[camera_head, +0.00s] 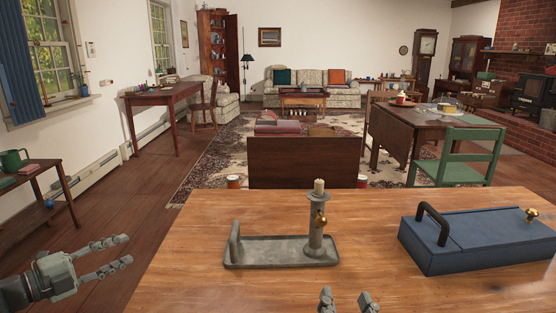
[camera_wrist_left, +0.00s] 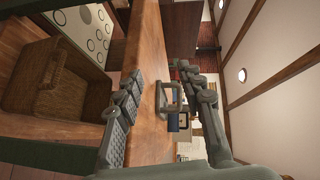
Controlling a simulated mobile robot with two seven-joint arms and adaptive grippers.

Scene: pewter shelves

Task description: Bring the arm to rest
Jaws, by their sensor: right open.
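My left gripper (camera_head: 122,252) is off the left edge of the wooden table, with its two fingers apart and nothing between them. It also shows in the left wrist view (camera_wrist_left: 158,78), open and empty. My right gripper (camera_head: 347,301) shows only its fingertips at the bottom edge, over the near part of the table. The tips are apart with nothing visible between them; the rest of it is out of view. Beyond it on the table stands a grey tray (camera_head: 270,252) with an upright handle and a candlestick (camera_head: 316,230) bearing a short candle. Neither gripper touches them.
The wooden table (camera_head: 180,275) fills the front. A blue box (camera_head: 480,243) with a dark handle and brass knob lies on its right. A small side table (camera_head: 50,180) stands at the far left. The wrist view shows a wicker basket (camera_wrist_left: 50,80). The tabletop left of the tray is clear.

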